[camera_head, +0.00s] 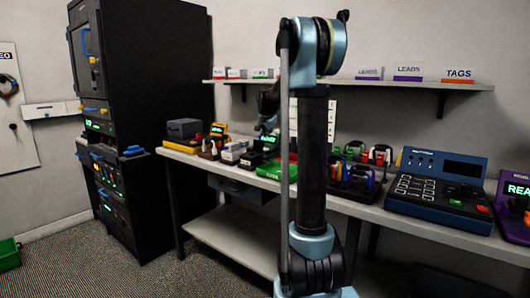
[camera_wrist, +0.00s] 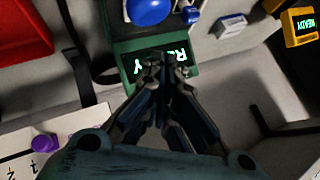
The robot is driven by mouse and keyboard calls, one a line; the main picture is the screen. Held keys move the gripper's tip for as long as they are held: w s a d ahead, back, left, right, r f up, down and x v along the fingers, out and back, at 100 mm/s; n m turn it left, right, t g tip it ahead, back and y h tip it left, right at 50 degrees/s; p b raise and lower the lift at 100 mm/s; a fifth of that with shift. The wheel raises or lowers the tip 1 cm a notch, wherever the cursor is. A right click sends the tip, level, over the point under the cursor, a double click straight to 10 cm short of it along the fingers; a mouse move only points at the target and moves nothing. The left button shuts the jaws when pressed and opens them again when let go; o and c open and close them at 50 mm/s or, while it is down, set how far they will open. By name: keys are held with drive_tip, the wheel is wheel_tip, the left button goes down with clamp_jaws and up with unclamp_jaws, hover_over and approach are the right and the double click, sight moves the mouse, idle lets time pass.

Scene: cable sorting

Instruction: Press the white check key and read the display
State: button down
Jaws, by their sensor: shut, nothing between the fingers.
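A green device (camera_wrist: 118,50) lies under my gripper (camera_wrist: 165,62) in the wrist view. Its dark display shows lit letters on both sides of my fingers, and the fingers cover the middle of the word. A round blue part (camera_wrist: 148,10) sits on the device beyond the fingertips. My gripper is shut and empty, with its tips over the display; I cannot tell whether they touch it. I cannot clearly make out a white check key. In the head view my gripper (camera_head: 268,108) is partly hidden by my arm, above the middle of the bench.
A yellow device (camera_wrist: 299,27) reads READY at the wrist view's upper right, near a small white box (camera_wrist: 230,27). In the head view, a blue console (camera_head: 440,190) and a purple device (camera_head: 514,205) stand right on the bench (camera_head: 390,214). A shelf (camera_head: 440,86) runs above.

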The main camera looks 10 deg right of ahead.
drive_tip(key=shift+f, duration=2.15)
drive_tip(key=shift+f, duration=0.7)
idle(0.6)
drive_tip(key=shift+r, duration=0.8)
drive_tip(key=shift+r, duration=2.55)
